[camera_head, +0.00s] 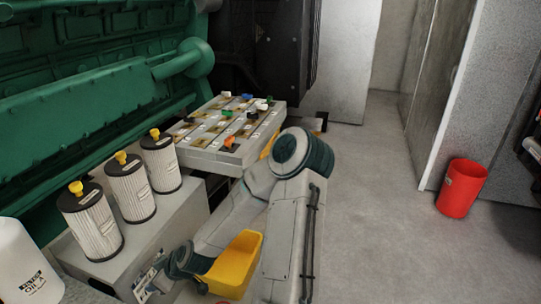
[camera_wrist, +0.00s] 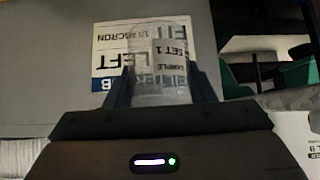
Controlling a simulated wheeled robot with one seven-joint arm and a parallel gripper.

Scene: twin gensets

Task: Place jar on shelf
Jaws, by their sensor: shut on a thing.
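The jar (camera_wrist: 160,62) is a small clear container with a printed label, seen in the wrist view. My gripper (camera_wrist: 162,88) is shut on it, one dark finger on each side. In the head view my gripper (camera_head: 150,282) is at the lower left, beside the front of the grey box under the filters; the jar cannot be made out there. Behind the jar in the wrist view is a grey surface with a white and blue label (camera_wrist: 106,45) reading "LEFT", partly hidden by the jar. I cannot tell which surface is the shelf.
White filters with yellow tops (camera_head: 125,187) stand on the grey box (camera_head: 170,235). A white jug (camera_head: 25,265) is at the lower left. A battery bank (camera_head: 232,130) is beyond my arm. A red bin (camera_head: 461,188) stands right; the floor between is clear.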

